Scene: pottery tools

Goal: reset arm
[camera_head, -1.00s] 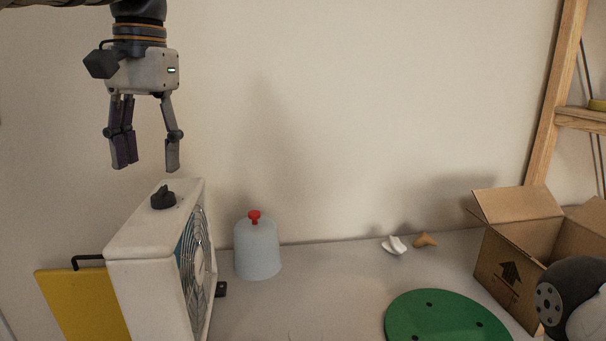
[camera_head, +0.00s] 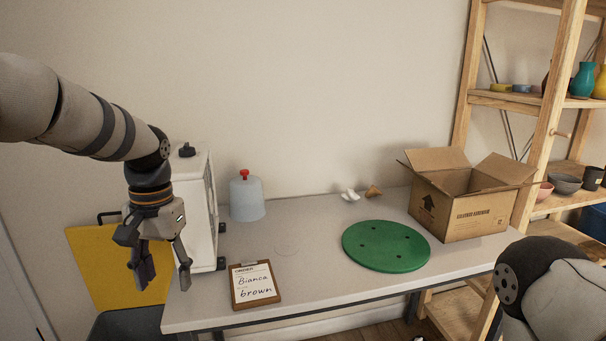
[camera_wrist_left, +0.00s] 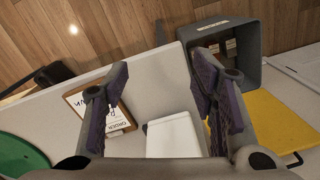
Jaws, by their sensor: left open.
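The grey table (camera_head: 310,285) holds a clipboard (camera_head: 254,285), a pale blue container with a red knob (camera_head: 247,199), a green disc (camera_head: 386,246) and an open cardboard box (camera_head: 465,215). A yellow board (camera_head: 100,265) and a dark bin (camera_wrist_left: 235,45) stand left of the table. Wooden shelves (camera_head: 545,130) stand right.

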